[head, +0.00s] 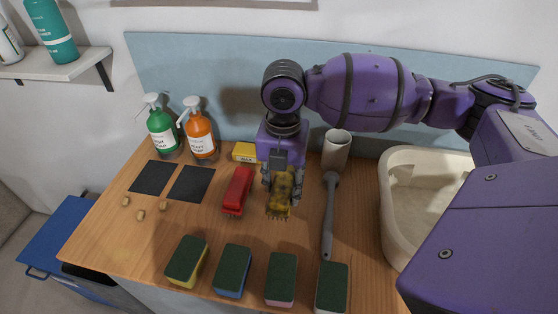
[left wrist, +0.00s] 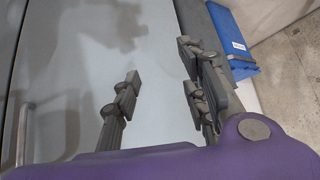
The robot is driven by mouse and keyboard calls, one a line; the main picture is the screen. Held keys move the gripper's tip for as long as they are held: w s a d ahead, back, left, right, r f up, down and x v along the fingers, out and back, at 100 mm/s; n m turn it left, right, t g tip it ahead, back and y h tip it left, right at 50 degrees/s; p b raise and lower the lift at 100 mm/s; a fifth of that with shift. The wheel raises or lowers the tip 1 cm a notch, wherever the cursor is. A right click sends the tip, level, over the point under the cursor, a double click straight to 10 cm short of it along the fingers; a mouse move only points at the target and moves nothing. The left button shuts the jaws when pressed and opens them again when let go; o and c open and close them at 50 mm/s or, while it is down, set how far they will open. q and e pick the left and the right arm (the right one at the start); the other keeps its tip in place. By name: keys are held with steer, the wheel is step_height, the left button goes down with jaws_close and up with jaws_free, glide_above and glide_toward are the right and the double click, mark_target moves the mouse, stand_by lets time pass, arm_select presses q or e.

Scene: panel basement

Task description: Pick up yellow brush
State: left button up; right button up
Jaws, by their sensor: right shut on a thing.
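The yellow brush (head: 279,208) is on the wooden counter in the head view, bristles facing down. My right gripper (head: 283,188) is over it from above, its fingers on either side of the brush and shut on it. The gripper hides part of the brush's upper end. I cannot tell whether the brush touches the counter. A red brush (head: 237,191) lies just to its left. My left gripper (left wrist: 160,95) shows in the left wrist view, open and empty in front of a pale surface; it is not in the head view.
Several sponges (head: 232,270) line the front edge. Green (head: 161,130) and orange (head: 200,132) bottles stand at the back left, a sink (head: 398,205) at the right. A yellow box (head: 244,152) sits behind.

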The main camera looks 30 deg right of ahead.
steer(key=s+r, duration=0.1)
steer(key=a+r, duration=0.1)
steer(key=r, duration=0.1)
steer(key=s+a+r, duration=0.1)
steer(key=shift+s+r, duration=0.2)
steer(key=shift+s, duration=0.1)
steer(key=s+a+r+p, duration=0.1)
steer(key=s+a+r, duration=0.2)
steer(key=s+a, duration=0.2)
steer(key=shift+s+r, duration=0.15)
steer(key=shift+s, duration=0.9)
steer(key=shift+d, duration=0.1)
